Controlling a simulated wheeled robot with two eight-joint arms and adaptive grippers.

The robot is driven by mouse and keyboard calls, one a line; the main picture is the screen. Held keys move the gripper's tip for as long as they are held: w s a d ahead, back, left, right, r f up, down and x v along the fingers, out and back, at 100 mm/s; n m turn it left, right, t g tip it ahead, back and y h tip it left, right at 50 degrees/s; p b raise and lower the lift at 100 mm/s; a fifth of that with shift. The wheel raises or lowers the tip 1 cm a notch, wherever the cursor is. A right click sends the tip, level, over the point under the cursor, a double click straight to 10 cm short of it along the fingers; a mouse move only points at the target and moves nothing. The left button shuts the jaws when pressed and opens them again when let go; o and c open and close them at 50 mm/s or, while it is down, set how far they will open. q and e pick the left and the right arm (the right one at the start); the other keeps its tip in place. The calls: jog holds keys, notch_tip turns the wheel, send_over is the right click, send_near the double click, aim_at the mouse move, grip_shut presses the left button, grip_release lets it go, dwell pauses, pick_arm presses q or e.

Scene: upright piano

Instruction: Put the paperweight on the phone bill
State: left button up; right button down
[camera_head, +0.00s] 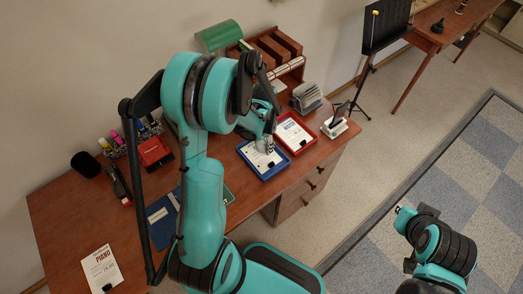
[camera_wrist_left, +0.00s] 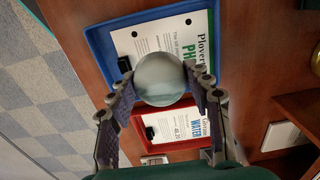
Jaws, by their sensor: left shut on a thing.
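The paperweight (camera_wrist_left: 160,79) is a clear, greyish glass ball in the left wrist view. My left gripper (camera_wrist_left: 162,92) is shut on it, one finger on each side. The phone bill (camera_wrist_left: 150,42) is a white sheet with green print and a black clip, lying in a blue tray (camera_wrist_left: 100,45). The ball overlaps the bill's edge and the tray's red-tray side; its height above them cannot be told. In the head view my left gripper (camera_head: 265,143) is over the blue tray (camera_head: 244,150), hiding part of the bill.
A red tray (camera_head: 312,139) with a water bill (camera_wrist_left: 180,125) sits beside the blue one. A red box (camera_head: 154,151) and piano flyer (camera_head: 101,268) lie left.

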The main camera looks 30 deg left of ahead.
aim_at(260, 149)
pick_arm(q)
jog(key=shift+a+f, duration=0.45)
jog(key=shift+a, duration=0.15)
notch_tip(260, 149, down, 3)
jog(key=shift+f+b, duration=0.2)
jog(key=shift+b, duration=0.65)
jog(key=shift+w+f, duration=0.1)
jog(key=shift+f, duration=0.15)
jog(key=shift+f, duration=0.1)
jog(key=o, duration=1.4)
